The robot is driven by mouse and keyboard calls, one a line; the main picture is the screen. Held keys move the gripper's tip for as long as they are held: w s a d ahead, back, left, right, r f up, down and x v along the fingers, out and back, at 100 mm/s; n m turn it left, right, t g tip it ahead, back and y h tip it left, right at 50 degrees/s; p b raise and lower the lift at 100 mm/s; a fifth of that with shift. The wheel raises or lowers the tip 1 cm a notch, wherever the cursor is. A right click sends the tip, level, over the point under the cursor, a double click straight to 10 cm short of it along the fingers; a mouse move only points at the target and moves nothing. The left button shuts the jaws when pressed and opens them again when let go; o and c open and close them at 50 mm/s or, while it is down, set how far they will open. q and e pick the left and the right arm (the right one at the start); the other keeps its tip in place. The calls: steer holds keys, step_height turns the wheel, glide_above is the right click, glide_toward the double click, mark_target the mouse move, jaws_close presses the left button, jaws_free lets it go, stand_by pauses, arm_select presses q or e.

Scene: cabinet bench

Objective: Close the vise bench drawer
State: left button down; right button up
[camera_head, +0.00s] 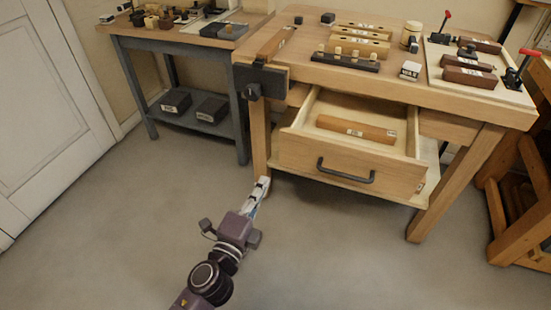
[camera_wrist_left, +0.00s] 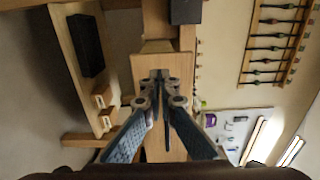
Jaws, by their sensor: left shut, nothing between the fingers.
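The vise bench drawer (camera_head: 300,154) is pulled out from under the bench top, and its inside shows. A dark bar handle (camera_head: 345,172) runs across its front. A long wooden block with a white label (camera_head: 355,129) lies inside. My left gripper (camera_head: 263,183) is shut and empty. In the head view it appears low and left of the drawer front, near the bench's front left leg. In the left wrist view its fingers (camera_wrist_left: 160,78) meet in front of a wooden panel that looks like the drawer front (camera_wrist_left: 143,68). Contact cannot be told. My right gripper is out of view.
The bench (camera_head: 440,95) carries a dark vise (camera_head: 262,80) at its left corner, with wooden blocks and red-handled clamps on top. A grey side table (camera_head: 180,40) stands to the left. The floor (camera_head: 330,250) in front is clear.

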arm_select(q)
glide_toward(280, 150)
steer(key=x, duration=0.5)
steer(key=shift+w+d, duration=0.3)
steer(key=shift+w, duration=0.7)
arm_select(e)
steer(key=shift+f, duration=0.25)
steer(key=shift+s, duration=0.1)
